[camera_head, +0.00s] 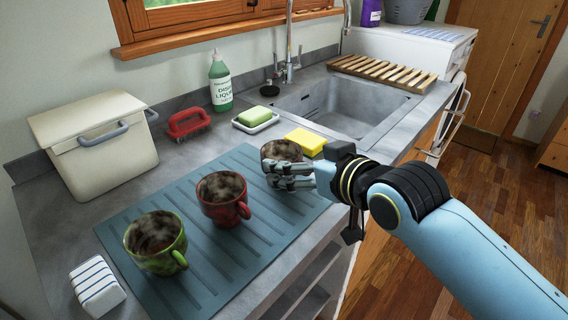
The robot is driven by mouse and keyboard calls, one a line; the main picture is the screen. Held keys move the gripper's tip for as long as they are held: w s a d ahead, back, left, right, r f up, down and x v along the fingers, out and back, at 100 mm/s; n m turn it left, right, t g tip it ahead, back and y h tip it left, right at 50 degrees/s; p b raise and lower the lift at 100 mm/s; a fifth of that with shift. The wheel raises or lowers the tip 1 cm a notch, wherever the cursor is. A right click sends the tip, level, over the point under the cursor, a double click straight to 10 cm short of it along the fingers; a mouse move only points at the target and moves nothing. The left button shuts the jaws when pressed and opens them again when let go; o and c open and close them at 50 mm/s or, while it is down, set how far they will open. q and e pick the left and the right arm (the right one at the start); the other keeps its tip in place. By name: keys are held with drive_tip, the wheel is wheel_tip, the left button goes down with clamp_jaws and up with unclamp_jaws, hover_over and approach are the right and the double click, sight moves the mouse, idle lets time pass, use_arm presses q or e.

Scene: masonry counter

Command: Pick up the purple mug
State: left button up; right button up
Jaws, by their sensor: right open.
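Three mugs with dirty insides stand on a blue-grey ribbed mat (200,283). The green mug (163,262) is at the near left, and the red mug (222,212) is in the middle. The third mug (282,150), at the far right, is mostly hidden behind my right gripper. Only its rim and stained inside show, so I cannot make out its purple colour. My right gripper (272,175) is open, with its fingers in front of this third mug. I cannot tell whether they touch it. My left gripper is not in view.
A yellow sponge (306,141) lies just behind the third mug. A green soap on a white dish (256,119), a red brush (188,124) and a soap bottle (220,82) stand further back. The sink (345,108) is behind right. A cream bin (92,140) stands left, a folded cloth (97,287) near left.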

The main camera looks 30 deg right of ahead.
sight(274, 151)
drive_tip(key=x, duration=0.8)
drive_tip(key=shift+w+p, duration=0.15)
drive_tip(key=shift+p, duration=0.15)
drive_tip(key=c, duration=1.2)
